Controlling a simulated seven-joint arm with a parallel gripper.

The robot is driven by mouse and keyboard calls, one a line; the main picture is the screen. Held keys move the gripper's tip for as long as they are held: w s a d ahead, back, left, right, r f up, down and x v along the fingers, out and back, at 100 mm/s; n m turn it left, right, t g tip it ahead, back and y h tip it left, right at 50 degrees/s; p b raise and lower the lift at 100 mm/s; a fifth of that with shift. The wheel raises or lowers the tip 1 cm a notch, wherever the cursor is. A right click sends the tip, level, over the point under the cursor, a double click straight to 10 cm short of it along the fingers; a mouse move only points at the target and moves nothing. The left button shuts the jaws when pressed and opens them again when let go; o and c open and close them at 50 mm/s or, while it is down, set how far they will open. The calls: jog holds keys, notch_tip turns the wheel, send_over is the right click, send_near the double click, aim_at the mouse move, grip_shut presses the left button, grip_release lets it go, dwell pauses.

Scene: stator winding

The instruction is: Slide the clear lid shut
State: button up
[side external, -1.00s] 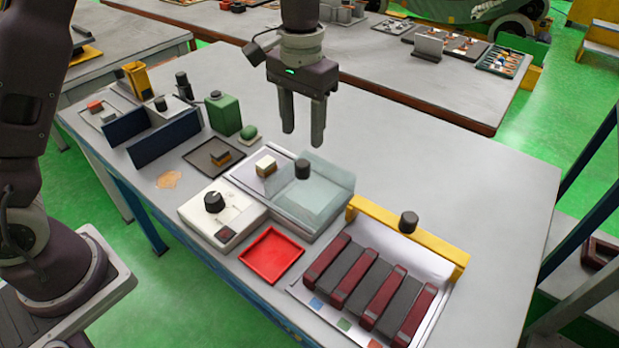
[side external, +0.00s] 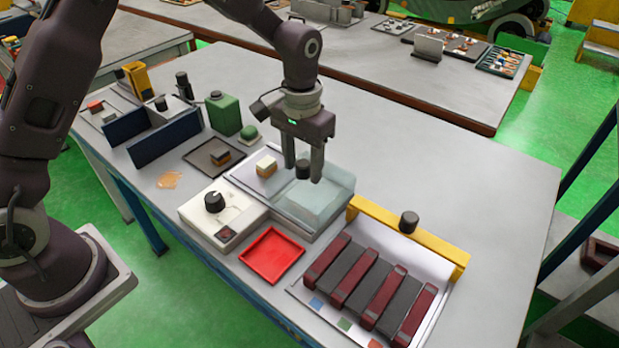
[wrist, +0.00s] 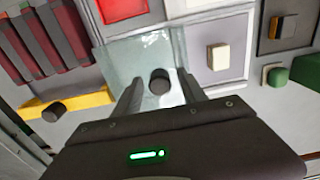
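The clear lid (side external: 325,196) is a see-through box-like cover over the right part of a pale tray (side external: 243,176). A dark round knob (side external: 302,169) stands on it. The tray's left part is uncovered and holds a small cream-and-tan block (side external: 266,166). My gripper (side external: 303,175) is open, with its fingers lowered on either side of the knob. In the wrist view the knob (wrist: 160,80) shows between the two fingertips (wrist: 159,88), with a gap on each side. The lid (wrist: 130,58) and the block (wrist: 217,57) also show there.
A yellow bar (side external: 405,237) with a dark knob stands right of the lid, behind red and grey blocks. A white box with a dial (side external: 222,215) and a red tray (side external: 271,255) lie in front. A green box (side external: 224,115) stands behind. The table's right side is clear.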

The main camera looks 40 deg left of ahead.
jog(key=shift+s+a+f, duration=0.1)
jog(key=shift+a+f, duration=0.15)
jog(key=shift+a, duration=0.1)
jog(key=c, duration=0.4)
jog(key=shift+o, duration=0.2)
jog(key=shift+s+a, duration=0.1)
jog(key=shift+a, duration=5.9)
jog(key=o, duration=0.8)
notch_tip(320, 180, up, 6)
jog(key=shift+w+r, duration=0.15)
jog(key=shift+w, duration=0.05)
jog(key=s+d+r+t, duration=0.2)
jog(key=s+r, duration=0.4)
jog(key=r, duration=0.3)
jog(key=s+d+r+t, duration=0.1)
jog(key=s+d, duration=0.1)
jog(key=s, duration=0.8)
jog(key=s+d+r+t, duration=0.1)
jog(key=s+r+t, duration=0.1)
jog(key=s, duration=0.9)
jog(key=shift+d+r+t, duration=0.2)
jog(key=shift+d+t, duration=0.1)
jog(key=shift+d, duration=0.1)
